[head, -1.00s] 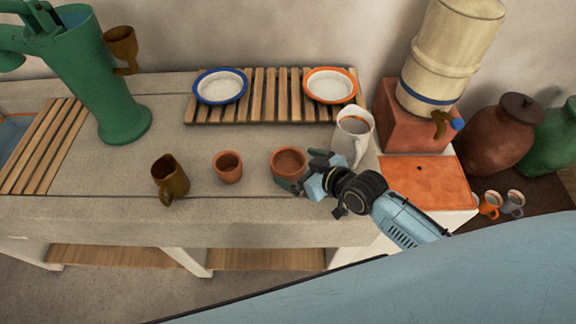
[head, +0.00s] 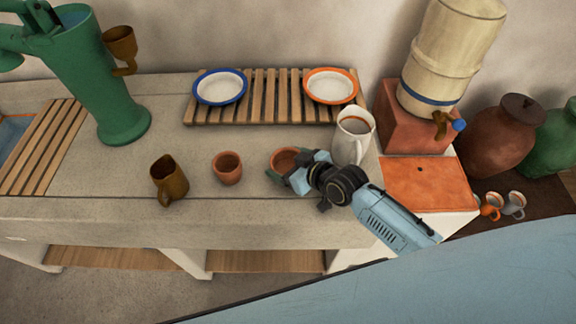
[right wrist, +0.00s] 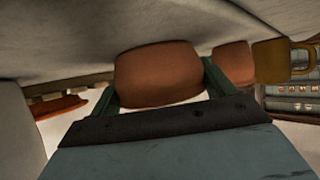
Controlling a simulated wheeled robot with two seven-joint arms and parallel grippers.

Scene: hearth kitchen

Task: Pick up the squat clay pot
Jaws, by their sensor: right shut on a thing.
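The squat clay pot (head: 285,157) is a low, wide terracotta pot near the front of the stone counter, right of a smaller clay pot (head: 227,168). My right gripper (head: 288,168) comes in from the right and partly hides it. In the right wrist view the squat clay pot (right wrist: 158,74) sits between the two green fingers of my right gripper (right wrist: 160,82), which is shut on it. I cannot tell whether its base touches the counter. My left gripper is not in view.
A white pitcher (head: 351,138) stands close behind my right gripper. A brown mug (head: 170,181) stands to the left. A slatted rack (head: 262,98) behind holds a blue-rimmed dish (head: 220,87) and an orange-rimmed dish (head: 330,86). The counter's left middle is clear.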

